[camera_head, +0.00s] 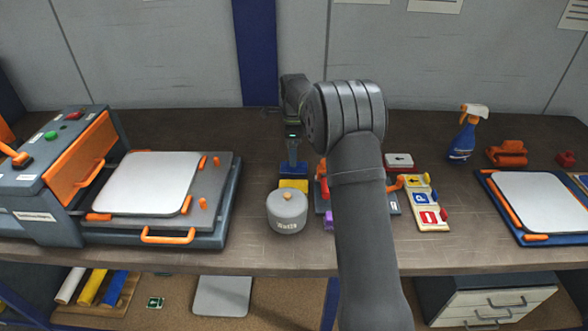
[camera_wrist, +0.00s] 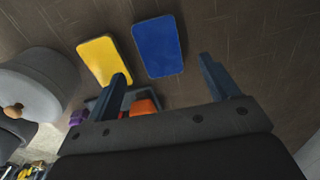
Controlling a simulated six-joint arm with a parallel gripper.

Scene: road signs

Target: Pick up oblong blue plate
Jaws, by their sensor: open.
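The oblong blue plate (camera_head: 293,169) lies flat on the table in the head view, just behind a yellow plate (camera_head: 293,185). In the wrist view the blue plate (camera_wrist: 158,46) is at the top middle, right of the yellow plate (camera_wrist: 104,60). My gripper (camera_head: 292,150) is above the blue plate in the head view. In the wrist view my gripper (camera_wrist: 163,68) is open and empty, with its two fingers wide apart. The blue plate shows between and beyond the fingertips, and no contact is visible.
A grey pot (camera_head: 287,212) stands close in front of the yellow plate. A tray with orange parts and sign plates (camera_head: 425,197) are right, partly behind my arm. A grey-orange press (camera_head: 60,180) is left, a spray bottle (camera_head: 466,135) right. The table behind the plates is clear.

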